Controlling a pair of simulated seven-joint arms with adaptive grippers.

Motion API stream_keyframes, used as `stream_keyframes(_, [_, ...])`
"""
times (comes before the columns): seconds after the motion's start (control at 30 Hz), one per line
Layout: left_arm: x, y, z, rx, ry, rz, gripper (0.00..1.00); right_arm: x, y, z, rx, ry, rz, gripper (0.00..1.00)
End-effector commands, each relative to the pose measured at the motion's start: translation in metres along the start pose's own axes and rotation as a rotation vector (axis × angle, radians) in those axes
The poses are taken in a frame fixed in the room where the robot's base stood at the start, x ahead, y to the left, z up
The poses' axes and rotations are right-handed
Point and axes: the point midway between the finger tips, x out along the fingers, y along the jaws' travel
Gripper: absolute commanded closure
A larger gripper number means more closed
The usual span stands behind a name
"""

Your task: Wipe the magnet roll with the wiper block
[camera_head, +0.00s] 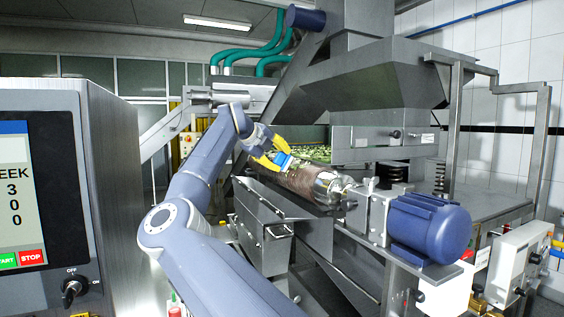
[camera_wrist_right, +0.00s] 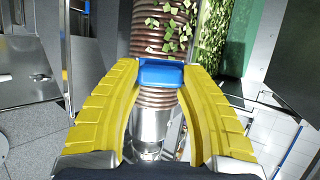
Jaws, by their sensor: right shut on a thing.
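The magnet roll (camera_head: 303,180) is a brown ribbed cylinder with a shiny metal end, lying at the middle of the machine. In the wrist view the roll (camera_wrist_right: 147,44) runs up and down behind the fingers, with green flakes on its upper part. The wiper block (camera_head: 283,160) is blue. My right gripper (camera_head: 275,160) has yellow fingers and is shut on the wiper block (camera_wrist_right: 165,74), above the roll. The block covers part of the roll; I cannot tell whether they touch. My left gripper is not in view.
A blue motor (camera_head: 429,227) stands at the roll's near right end. Green flakes (camera_head: 314,152) lie on a belt behind the roll. A steel trough (camera_head: 268,212) is below it, and a large hopper (camera_head: 360,85) rises behind. A control cabinet (camera_head: 113,190) fills the left.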

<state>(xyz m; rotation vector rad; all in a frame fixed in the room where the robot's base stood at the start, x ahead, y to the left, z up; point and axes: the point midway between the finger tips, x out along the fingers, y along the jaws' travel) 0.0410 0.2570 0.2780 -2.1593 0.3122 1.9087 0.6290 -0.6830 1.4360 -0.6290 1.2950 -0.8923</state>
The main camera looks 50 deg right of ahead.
Motion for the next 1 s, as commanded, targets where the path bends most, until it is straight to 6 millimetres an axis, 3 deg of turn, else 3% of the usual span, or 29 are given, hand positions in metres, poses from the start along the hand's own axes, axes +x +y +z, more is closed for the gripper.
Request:
stream_keyframes(0.37, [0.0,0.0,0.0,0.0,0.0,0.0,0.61,-0.002,0.0,0.001,0.0,-0.001,0.0,0.9])
stream_keyframes(1.0, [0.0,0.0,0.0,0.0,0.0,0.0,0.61,-0.029,0.0,0.012,0.0,-0.001,0.0,0.9])
